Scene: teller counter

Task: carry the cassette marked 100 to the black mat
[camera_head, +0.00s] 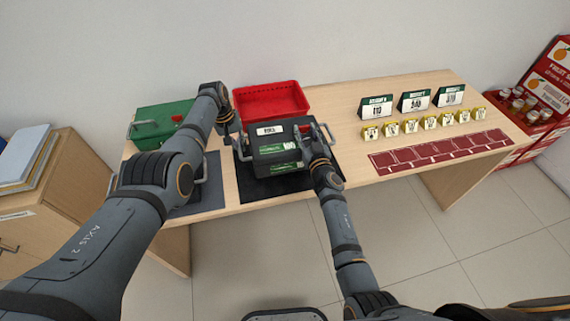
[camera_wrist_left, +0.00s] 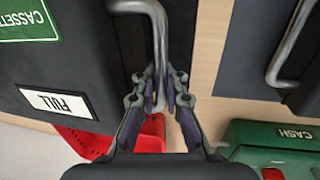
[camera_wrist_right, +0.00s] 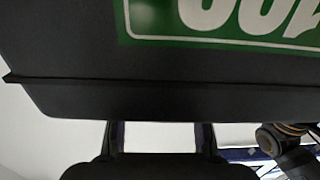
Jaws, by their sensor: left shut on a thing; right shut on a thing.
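The dark cassette (camera_head: 276,151) has green labels and a white label on top. It is above or on the black mat (camera_head: 256,190); I cannot tell if they touch. Its green label with 100 (camera_wrist_right: 235,20) fills the top of the right wrist view. My left gripper (camera_head: 236,138) is shut on the cassette's left grey handle, which passes between its fingers in the left wrist view (camera_wrist_left: 161,95). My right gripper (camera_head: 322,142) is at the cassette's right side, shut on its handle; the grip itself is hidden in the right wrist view.
A red tray (camera_head: 270,98) stands behind the cassette. A green cash box (camera_head: 160,120) is at the back left, near a grey mat (camera_head: 212,182) partly hidden by my left arm. Signs (camera_head: 414,101), yellow tags (camera_head: 410,127) and a dark red strip (camera_head: 440,150) occupy the right.

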